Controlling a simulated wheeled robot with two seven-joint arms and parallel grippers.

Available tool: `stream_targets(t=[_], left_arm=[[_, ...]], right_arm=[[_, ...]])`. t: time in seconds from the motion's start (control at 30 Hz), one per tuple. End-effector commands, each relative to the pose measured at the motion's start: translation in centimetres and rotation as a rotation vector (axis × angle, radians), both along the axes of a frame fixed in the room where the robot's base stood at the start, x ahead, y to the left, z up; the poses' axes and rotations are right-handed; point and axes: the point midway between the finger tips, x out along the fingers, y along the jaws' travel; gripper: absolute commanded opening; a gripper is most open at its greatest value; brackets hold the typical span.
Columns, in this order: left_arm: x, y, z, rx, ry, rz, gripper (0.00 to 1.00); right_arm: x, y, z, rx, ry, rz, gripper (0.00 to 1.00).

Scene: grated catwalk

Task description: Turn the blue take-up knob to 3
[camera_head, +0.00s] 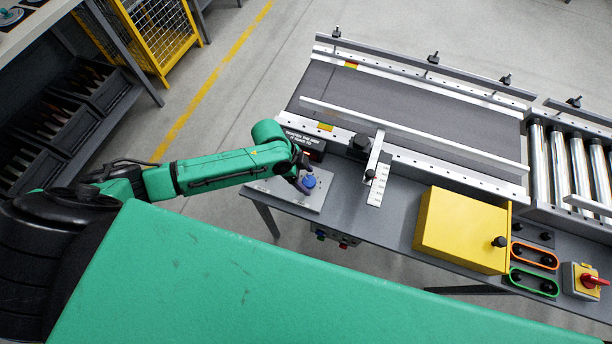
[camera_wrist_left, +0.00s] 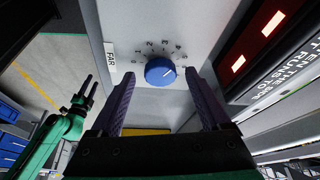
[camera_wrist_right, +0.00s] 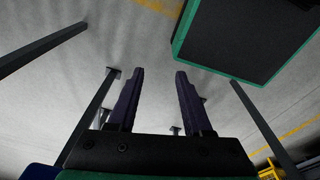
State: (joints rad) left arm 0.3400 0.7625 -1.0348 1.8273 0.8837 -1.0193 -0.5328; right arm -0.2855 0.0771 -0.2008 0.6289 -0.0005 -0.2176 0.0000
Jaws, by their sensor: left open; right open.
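The blue knob (camera_wrist_left: 160,71) sits on a pale panel in the left wrist view, with dark numerals in an arc around its far side. A light pointer mark shows on the knob's right side, but the exact numeral it faces is too small to tell. The knob also shows in the head view (camera_head: 309,182) on a grey plate. My left gripper (camera_wrist_left: 160,88) is open, its fingers on either side of the knob with gaps visible. In the head view the left gripper (camera_head: 302,180) is right at the knob. My right gripper (camera_wrist_right: 157,75) is open and empty above the floor.
A FAR label (camera_wrist_left: 110,57) is left of the knob, a red-lit display (camera_wrist_left: 255,40) to its right. The conveyor (camera_head: 410,115) lies beyond the knob plate (camera_head: 285,193). A yellow box (camera_head: 460,232) and a red-handled switch (camera_head: 588,281) stand to the right.

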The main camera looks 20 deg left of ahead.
Motion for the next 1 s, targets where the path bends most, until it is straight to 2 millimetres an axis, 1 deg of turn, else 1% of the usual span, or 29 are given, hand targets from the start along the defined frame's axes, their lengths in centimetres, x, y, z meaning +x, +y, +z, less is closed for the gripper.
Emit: stream_targets(t=[0.17,0.2,0.27,0.3,0.37,0.4,0.67,0.83,1.0], left_arm=[[0.0,0.0,0.0,0.0,0.0,0.0,0.8],[0.0,0.0,0.0,0.0,0.0,0.0,0.76],[0.0,0.0,0.0,0.0,0.0,0.0,0.53],[0.0,0.0,0.0,0.0,0.0,0.0,0.38],[0.0,0.0,0.0,0.0,0.0,0.0,0.15],[0.0,0.0,0.0,0.0,0.0,0.0,0.0],[0.0,0.0,0.1,0.0,0.002,0.02,0.0],[-0.1,-0.1,0.3,-0.002,0.002,0.084,0.0],[-0.2,-0.1,0.5,-0.003,0.002,0.19,0.0]], right_arm=[[-1.4,-0.2,-0.1,-0.004,0.022,0.0,0.5],[-1.7,-0.3,-0.1,-0.004,0.027,0.0,0.5],[-1.9,-0.3,-0.2,-0.005,0.032,0.0,0.5],[-2.0,-0.3,-0.2,-0.005,0.032,0.0,0.5],[-2.0,-0.4,-0.2,-0.006,0.031,0.0,0.5],[-1.9,-0.4,-0.2,-0.006,0.031,0.0,0.5],[-1.7,-0.4,0.2,-0.006,0.029,0.0,0.5],[-1.6,-0.4,1.2,-0.007,0.027,-0.001,0.5],[-1.6,-0.4,2.7,-0.007,0.026,-0.001,0.5]])
